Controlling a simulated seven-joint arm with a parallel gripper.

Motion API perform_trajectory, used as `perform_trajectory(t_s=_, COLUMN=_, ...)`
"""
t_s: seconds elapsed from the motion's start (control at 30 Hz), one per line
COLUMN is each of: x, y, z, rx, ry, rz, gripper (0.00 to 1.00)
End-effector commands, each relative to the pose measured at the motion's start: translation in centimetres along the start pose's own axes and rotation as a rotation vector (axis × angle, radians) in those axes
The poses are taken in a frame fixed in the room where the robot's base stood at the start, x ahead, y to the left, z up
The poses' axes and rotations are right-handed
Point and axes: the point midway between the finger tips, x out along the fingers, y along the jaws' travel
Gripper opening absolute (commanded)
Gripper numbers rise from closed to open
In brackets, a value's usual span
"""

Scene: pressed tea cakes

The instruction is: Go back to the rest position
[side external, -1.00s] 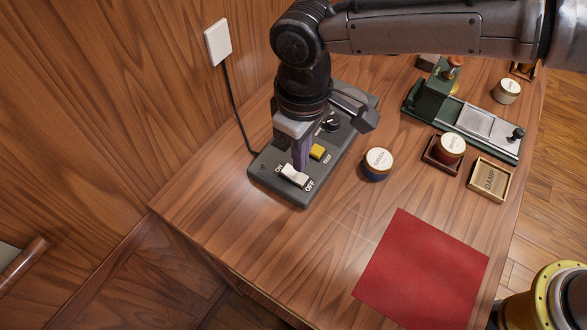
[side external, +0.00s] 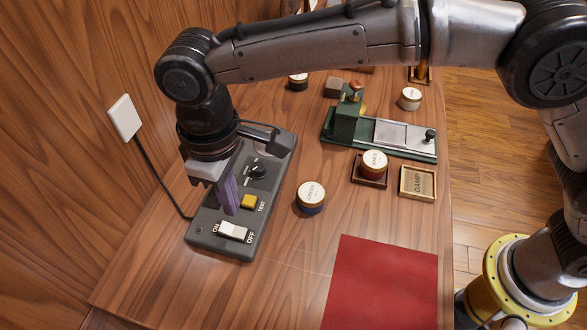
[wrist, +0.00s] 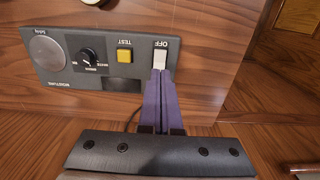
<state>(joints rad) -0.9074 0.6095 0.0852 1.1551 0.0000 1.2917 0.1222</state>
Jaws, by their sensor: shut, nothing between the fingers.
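My gripper (side external: 231,211) has its two purple fingers closed together, with nothing between them. It points down over the dark control box (side external: 209,239), just above the white rocker switch (side external: 234,231) marked ON and OFF. In the wrist view the fingertips (wrist: 161,73) are close to the switch (wrist: 160,58) and hide its ON end; the OFF label shows. Which way the rocker is tipped, I cannot tell. The box also carries a yellow TEST button (side external: 248,202) and a black dial (side external: 257,172).
A tin marked GREEN (side external: 311,198) stands right of the box. Beyond it are a tin marked WHITE (side external: 374,164) on a wooden tray, a DAMP box (side external: 418,183) and a green press (side external: 347,122). A red cloth (side external: 380,285) lies in front. A wall outlet (side external: 124,117) is left.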

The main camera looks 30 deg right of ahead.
Motion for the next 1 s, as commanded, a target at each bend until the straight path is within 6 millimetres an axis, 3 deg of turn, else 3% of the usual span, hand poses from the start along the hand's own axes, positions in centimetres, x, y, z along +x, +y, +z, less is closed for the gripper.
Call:
perform_trajectory(t_s=0.17, x=-0.6, y=1.5, z=-0.2, rx=0.029, ry=0.012, rz=-0.001, gripper=0.0)
perform_trajectory(t_s=0.27, x=-3.7, y=4.5, z=-0.2, rx=0.083, ry=0.069, rz=-0.005, gripper=0.0)
perform_trajectory(t_s=0.37, x=-7.9, y=8.9, z=1.6, rx=0.168, ry=0.131, rz=-0.005, gripper=0.0)
perform_trajectory(t_s=0.5, x=-13.1, y=15.0, z=6.9, rx=0.301, ry=0.21, rz=0.006, gripper=0.0)
perform_trajectory(t_s=0.7, x=-17.3, y=20.4, z=16.2, rx=0.466, ry=0.307, rz=0.039, gripper=0.0)
perform_trajectory(t_s=0.83, x=-18.4, y=22.0, z=22.7, rx=0.564, ry=0.367, rz=0.07, gripper=0.0)
perform_trajectory(t_s=1.0, x=-17.5, y=22.1, z=30.8, rx=0.679, ry=0.432, rz=0.119, gripper=0.0)
